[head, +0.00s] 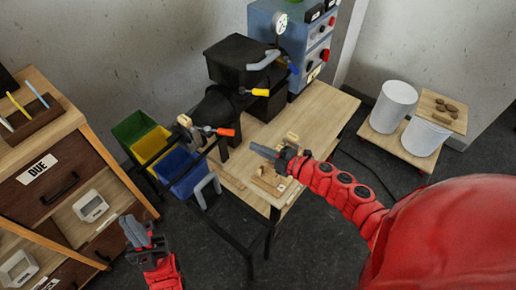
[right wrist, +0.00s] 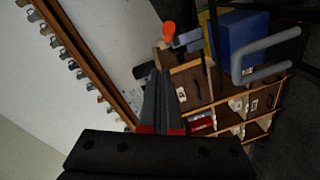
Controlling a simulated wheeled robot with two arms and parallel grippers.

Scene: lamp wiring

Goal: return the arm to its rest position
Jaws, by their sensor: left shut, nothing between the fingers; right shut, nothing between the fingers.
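My right gripper (head: 266,152) is shut and empty, held above the front part of the wooden workbench (head: 328,112), with its red arm reaching in from the right. In the right wrist view its fingers (right wrist: 161,95) are together with nothing between them. My left gripper (head: 140,236) is low at the front left, over the dark floor, beside the wooden cabinet. It holds nothing. No lamp or wire can be made out.
The bench carries a black machine (head: 238,62), a blue control box (head: 300,40) and wooden fixtures (head: 268,182). Green, yellow and blue bins (head: 184,170) hang at its left. A drawer cabinet (head: 60,170) stands left. White buckets (head: 394,104) stand on a low platform right.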

